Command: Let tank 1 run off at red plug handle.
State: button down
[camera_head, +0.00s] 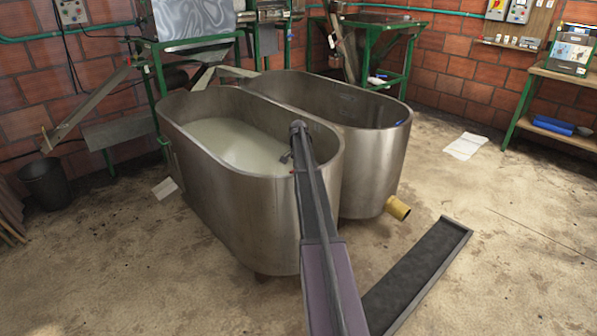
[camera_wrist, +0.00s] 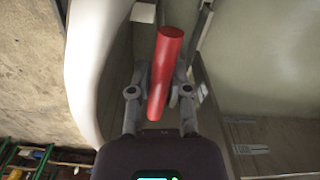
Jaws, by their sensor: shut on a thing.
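The red plug handle (camera_wrist: 166,72) is a red cylinder, slightly tilted, in the middle of the wrist view. My gripper (camera_wrist: 160,78) is shut on it, one finger on each side. In the head view my arm reaches over the near rim of the left steel tank (camera_head: 240,215), and my gripper end is small there. This tank holds pale, cloudy liquid (camera_head: 228,138). The right steel tank (camera_head: 375,160) stands beside it, its inside partly hidden. No number shows on either tank. The plug's lower end is hidden.
A yellow pipe stub (camera_head: 398,208) sticks out low from the right tank. A dark tray-like channel (camera_head: 420,275) lies on the floor at right. A black bucket (camera_head: 46,184) stands at left. Green-framed machines stand behind the tanks. The floor at right is mostly clear.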

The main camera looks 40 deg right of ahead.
jog(key=shift+d+r+p, duration=0.1)
jog(key=shift+r+p, duration=2.85)
jog(key=shift+r, duration=0.3)
jog(key=c, duration=0.9)
grip_release()
jog(key=shift+o, duration=0.2)
jog(key=shift+f, duration=0.15)
notch_tip(320, 180, down, 10)
jog(key=r+b, duration=0.1)
jog(key=b, duration=0.9)
notch_tip(320, 180, up, 14)
jog(key=p, duration=1.4)
jog(key=shift+f, duration=0.2)
jog(key=s+a+r+n+p, duration=0.1)
jog(key=s+a+n, duration=0.1)
jog(key=a, duration=0.8)
jog(key=s+a+r+n+p, duration=0.1)
jog(key=s+a, duration=0.3)
jog(key=a, duration=0.6)
jog(key=s+a+r+n+p, duration=0.1)
jog(key=s+a+n, duration=0.3)
jog(key=a, duration=0.6)
jog(key=shift+a+r+p, duration=0.3)
jog(key=shift+r+p, duration=0.1)
jog(key=shift+p, duration=0.15)
